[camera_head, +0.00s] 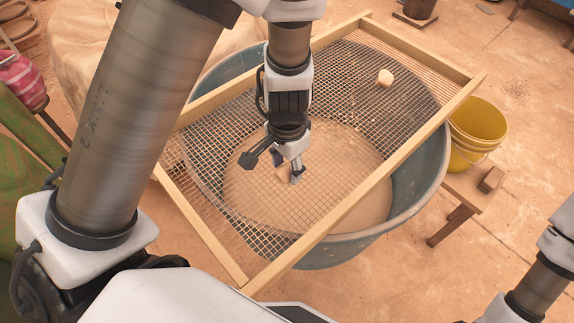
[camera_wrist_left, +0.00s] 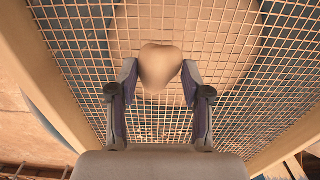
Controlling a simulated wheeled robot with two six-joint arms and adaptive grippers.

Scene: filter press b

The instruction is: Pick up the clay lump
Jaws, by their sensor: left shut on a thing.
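A pale tan clay lump (camera_head: 283,174) is between the fingers of my left gripper (camera_head: 288,170), over the middle of the wire mesh screen (camera_head: 225,205). In the left wrist view the rounded lump (camera_wrist_left: 160,66) fills the gap between both fingertips of the left gripper (camera_wrist_left: 160,80), which is shut on it. I cannot tell whether the lump still touches the mesh. A second small pale lump (camera_head: 385,78) lies on the far right part of the screen. My right gripper is out of view; only part of the right arm shows at the lower right.
The screen's wooden frame (camera_head: 345,207) rests across a large blue-grey tub (camera_head: 432,172) holding tan material. A pink container (camera_head: 22,80) is at left.

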